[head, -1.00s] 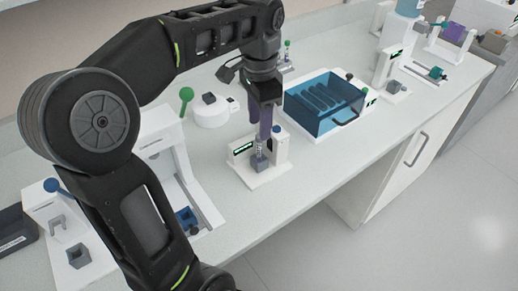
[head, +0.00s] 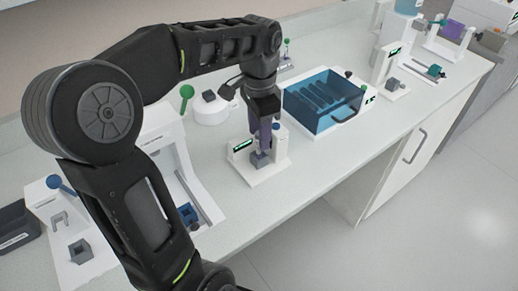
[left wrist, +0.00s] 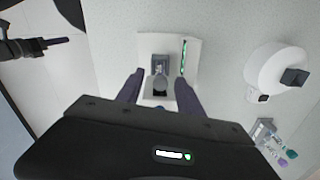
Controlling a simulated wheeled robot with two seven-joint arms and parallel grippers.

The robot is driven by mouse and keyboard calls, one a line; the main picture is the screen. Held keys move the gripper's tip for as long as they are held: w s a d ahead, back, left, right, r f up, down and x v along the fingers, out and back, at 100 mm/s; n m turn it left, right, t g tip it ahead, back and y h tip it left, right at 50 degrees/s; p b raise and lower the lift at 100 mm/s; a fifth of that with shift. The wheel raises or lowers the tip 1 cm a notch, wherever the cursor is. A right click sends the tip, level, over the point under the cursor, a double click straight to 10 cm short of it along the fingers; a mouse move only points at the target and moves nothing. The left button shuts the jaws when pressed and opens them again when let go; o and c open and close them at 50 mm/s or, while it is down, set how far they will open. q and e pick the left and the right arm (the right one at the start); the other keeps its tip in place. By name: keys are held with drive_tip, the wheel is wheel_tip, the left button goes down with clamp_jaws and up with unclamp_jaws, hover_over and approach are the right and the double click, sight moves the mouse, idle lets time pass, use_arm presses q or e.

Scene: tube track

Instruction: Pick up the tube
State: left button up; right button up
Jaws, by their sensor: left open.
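The tube (left wrist: 160,86) stands upright in a small grey holder on a white station (head: 272,172) with a lit green display. My left gripper (head: 264,143) points down at the station, its purple fingers around the tube's height. In the left wrist view the open fingers (left wrist: 159,78) are on either side of the tube, with a gap on both sides. In the head view the fingers hide most of the tube. My right gripper (left wrist: 57,41) shows only at the upper left of the left wrist view, away from the station; its jaw gap cannot be made out.
A blue transparent bath (head: 322,105) stands to the right of the station. A round white device (head: 212,110) is behind it to the left. White stands with a blue-knobbed lever (head: 60,184) are at the left. The bench front is clear.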

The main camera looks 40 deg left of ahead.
sight(259, 151)
use_arm(q)
wheel_tip(259, 151, down, 4)
drive_tip(key=shift+r, duration=0.2)
drive_tip(key=shift+c, duration=0.3)
clamp_jaws()
idle(0.5)
